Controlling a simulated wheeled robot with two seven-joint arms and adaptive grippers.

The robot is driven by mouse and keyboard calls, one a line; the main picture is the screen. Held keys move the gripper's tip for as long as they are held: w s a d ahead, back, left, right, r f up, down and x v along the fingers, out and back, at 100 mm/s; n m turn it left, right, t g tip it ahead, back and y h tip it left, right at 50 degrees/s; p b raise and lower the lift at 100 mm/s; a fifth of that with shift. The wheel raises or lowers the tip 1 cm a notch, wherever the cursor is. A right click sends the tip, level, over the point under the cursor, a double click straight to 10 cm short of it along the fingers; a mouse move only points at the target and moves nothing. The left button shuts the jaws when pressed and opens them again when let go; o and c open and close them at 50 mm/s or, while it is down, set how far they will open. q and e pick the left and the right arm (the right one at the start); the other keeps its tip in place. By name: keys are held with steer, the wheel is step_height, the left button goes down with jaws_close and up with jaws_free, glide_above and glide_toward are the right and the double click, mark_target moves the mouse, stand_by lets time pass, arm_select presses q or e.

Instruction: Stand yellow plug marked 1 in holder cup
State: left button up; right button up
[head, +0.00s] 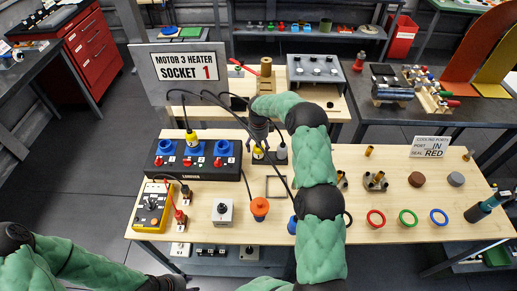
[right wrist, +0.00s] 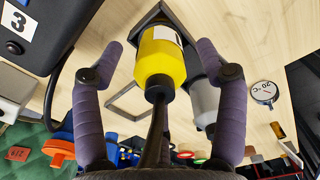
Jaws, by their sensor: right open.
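A yellow plug (right wrist: 160,60) with a white label is between the parted purple fingers of my right gripper (right wrist: 165,80) in the right wrist view. The label is not readable; a black cable leaves the plug's near end. A dark square-edged holder (right wrist: 143,22) shows at its far end; I cannot tell how deep it sits. In the head view this plug (head: 258,154) is below my right gripper (head: 258,132). A grey plug (right wrist: 212,92) stands beside it. Another yellow plug (head: 191,139) stands at the black socket box's middle blue socket. My left gripper is out of view.
The black socket box (head: 158,170) stands left on the wooden table. A grey switch box (head: 222,212), an orange knob (head: 260,208) and an empty square frame (head: 276,187) are near. Cables hang above the box, below the sign (head: 186,70). Coloured rings (head: 407,218) lie right.

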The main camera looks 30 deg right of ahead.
step_height(320, 180, up, 10)
steer(key=shift+r, duration=0.15)
stand_by(0.5)
